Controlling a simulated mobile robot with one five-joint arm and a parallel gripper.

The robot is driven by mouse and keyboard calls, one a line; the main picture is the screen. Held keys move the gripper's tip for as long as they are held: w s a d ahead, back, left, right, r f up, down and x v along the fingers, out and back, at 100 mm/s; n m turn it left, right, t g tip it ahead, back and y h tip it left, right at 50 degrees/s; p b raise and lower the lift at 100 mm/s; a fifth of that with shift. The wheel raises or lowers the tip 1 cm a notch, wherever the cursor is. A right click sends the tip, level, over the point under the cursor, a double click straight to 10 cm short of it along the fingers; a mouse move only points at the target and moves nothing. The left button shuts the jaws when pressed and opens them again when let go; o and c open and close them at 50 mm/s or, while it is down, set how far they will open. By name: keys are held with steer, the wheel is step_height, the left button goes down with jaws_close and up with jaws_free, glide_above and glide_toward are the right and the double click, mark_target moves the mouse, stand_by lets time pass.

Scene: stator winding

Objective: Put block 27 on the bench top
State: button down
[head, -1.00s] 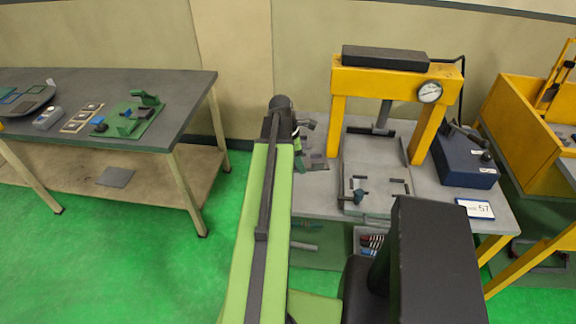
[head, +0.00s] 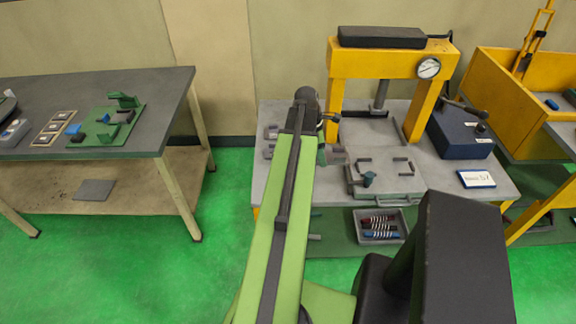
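No block with a readable 27 shows, so I cannot tell which thing is block 27. A long black block (head: 382,37) lies on top of the yellow press. The grey bench top (head: 455,172) is under the press, in the middle right of the head view. My gripper (head: 334,155) is at the far end of my green arm, over the left part of this bench. It is small and partly hidden by my arm. I cannot tell whether it is open or whether it holds anything.
The yellow press (head: 335,85), a dark blue box (head: 462,135) and a label card (head: 476,179) stand on the bench. A grey crate (head: 397,232) is beneath. Another table (head: 165,95) with small parts is at left, a yellow bin (head: 495,95) at right. Green floor lies between the tables.

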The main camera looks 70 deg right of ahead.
steer(key=shift+f, duration=0.25)
steer(key=w+a+f+b, duration=0.1)
steer(key=w+f+b, duration=0.1)
steer(key=w, duration=0.1)
steer(key=w+a+f+b, duration=0.2)
steer(key=w, duration=0.1)
steer(key=w+a+f+b, duration=0.1)
steer(key=w+f+b, duration=0.1)
steer(key=w, duration=0.2)
steer(key=shift+w+a+f, duration=0.1)
steer(key=shift+a+f, duration=0.2)
steer(key=shift+f, duration=0.1)
steer(key=shift+w+a, duration=0.1)
steer(key=shift+w, duration=0.15)
step_height(320, 180, down, 4)
steer(key=b, duration=0.4)
steer(key=shift+f+b, duration=0.15)
steer(key=shift+b, duration=0.25)
steer(key=shift+r, duration=0.2)
steer(key=shift+f, duration=0.15)
steer(key=c, duration=0.5)
jaws_free()
